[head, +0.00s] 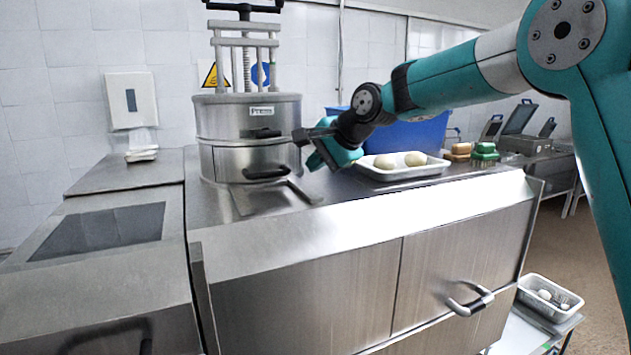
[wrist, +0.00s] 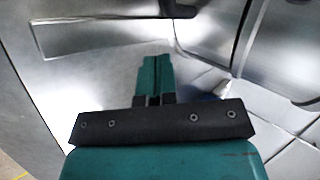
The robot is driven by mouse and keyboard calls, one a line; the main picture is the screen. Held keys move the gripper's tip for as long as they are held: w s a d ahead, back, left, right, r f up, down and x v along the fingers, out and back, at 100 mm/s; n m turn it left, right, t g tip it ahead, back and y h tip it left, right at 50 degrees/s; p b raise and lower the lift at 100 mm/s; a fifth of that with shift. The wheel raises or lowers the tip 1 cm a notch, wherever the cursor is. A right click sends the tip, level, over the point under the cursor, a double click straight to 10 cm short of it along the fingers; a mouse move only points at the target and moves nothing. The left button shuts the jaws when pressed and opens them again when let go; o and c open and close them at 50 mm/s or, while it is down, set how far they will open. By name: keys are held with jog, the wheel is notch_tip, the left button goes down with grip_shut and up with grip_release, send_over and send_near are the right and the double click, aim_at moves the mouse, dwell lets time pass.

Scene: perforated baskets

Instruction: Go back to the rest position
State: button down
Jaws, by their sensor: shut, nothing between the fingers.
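My gripper (head: 317,160) hangs over the steel worktop (head: 225,203), just right of the steel press (head: 249,135) and left of the white tray. It is tilted down and to the left. In the wrist view, my gripper's two teal fingers (wrist: 154,76) lie side by side, shut, with nothing between them. A shiny steel surface fills much of the wrist view beyond the fingers. My arm reaches in from the right over the worktop.
The white tray (head: 388,174) holds two pale round pieces. A blue bin (head: 408,133) stands behind it. Green and brown blocks (head: 484,151) sit farther right. A lower basket (head: 537,307) holds small items at the bottom right. The left counter (head: 120,175) is mostly bare.

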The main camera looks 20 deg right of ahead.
jog(key=v, duration=0.3)
jog(key=b+v, duration=0.1)
jog(key=v, duration=0.2)
jog(key=shift+s+d+f, duration=0.1)
jog(key=shift+d, duration=0.35)
jog(key=s+a+f+n+g+b, duration=0.1)
jog(key=s+f+n, duration=0.5)
jog(key=s, duration=0.6)
jog(key=s+a+f+n+g+b, duration=0.2)
jog(key=s+f+n, duration=0.4)
jog(key=s, duration=0.6)
jog(key=s+a+f+n+g+h+b, duration=0.1)
jog(key=s+f+n+g, duration=0.3)
jog(key=s, duration=0.8)
notch_tip(320, 180, down, 4)
jog(key=shift+a+f+n+g, duration=0.1)
jog(key=shift+a+n+g, duration=0.3)
jog(key=shift+a+n, duration=0.6)
jog(key=shift+d, duration=0.1)
